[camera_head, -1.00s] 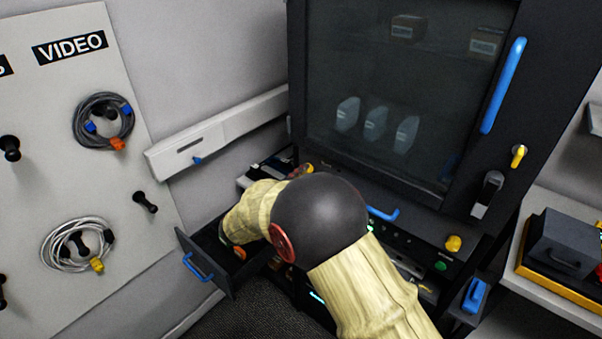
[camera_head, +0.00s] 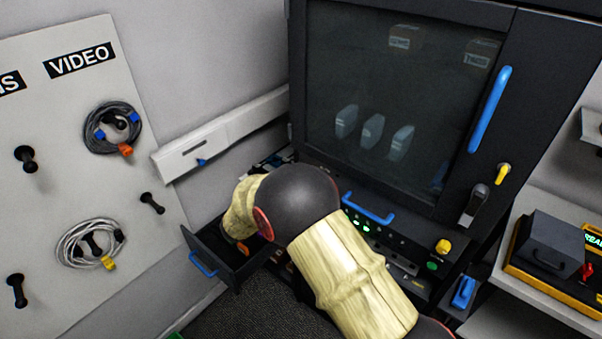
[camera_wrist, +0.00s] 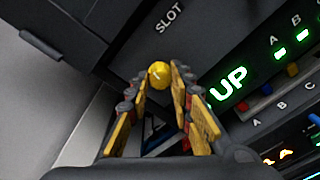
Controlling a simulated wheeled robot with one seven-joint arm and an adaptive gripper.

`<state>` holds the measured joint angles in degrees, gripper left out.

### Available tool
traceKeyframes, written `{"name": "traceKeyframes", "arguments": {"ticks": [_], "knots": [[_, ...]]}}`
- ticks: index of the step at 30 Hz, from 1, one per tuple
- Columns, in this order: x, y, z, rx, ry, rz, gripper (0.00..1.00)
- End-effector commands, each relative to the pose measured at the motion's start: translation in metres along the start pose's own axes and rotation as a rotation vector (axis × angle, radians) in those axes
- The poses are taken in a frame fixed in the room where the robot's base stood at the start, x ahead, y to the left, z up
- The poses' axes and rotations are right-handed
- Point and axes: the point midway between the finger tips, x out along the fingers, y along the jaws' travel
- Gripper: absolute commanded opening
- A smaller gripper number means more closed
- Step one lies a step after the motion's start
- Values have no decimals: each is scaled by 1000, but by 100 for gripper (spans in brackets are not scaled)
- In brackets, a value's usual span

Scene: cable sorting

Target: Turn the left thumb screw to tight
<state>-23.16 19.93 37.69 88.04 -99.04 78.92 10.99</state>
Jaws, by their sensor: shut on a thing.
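The left thumb screw (camera_wrist: 159,70) is a yellow round knob on the dark panel, beside the SLOT lettering, in the wrist view. My gripper (camera_wrist: 158,77) has its yellow-padded fingers on both sides of the knob and is shut on it at the fingertips. In the head view my arm hides both the gripper and this screw. Another yellow knob, the right thumb screw (camera_head: 443,246), shows on the right of the panel in the head view. I cannot tell how tight the left screw is.
The rack has a glass door with a blue handle (camera_head: 490,109). A blue pull handle (camera_head: 367,209) is on the panel front. An open drawer (camera_head: 209,258) sticks out left of my arm. The cable board (camera_head: 60,170) stands at the left. Green UP lights (camera_wrist: 228,85) glow beside the gripper.

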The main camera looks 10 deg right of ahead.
Motion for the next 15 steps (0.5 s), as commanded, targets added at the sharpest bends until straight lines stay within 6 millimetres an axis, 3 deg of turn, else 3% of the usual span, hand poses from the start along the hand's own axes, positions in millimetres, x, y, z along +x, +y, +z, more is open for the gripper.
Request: {"name": "traceKeyframes", "arguments": {"ticks": [15], "knots": [[0, -1, -1, -202, -7, -14, 0]]}}
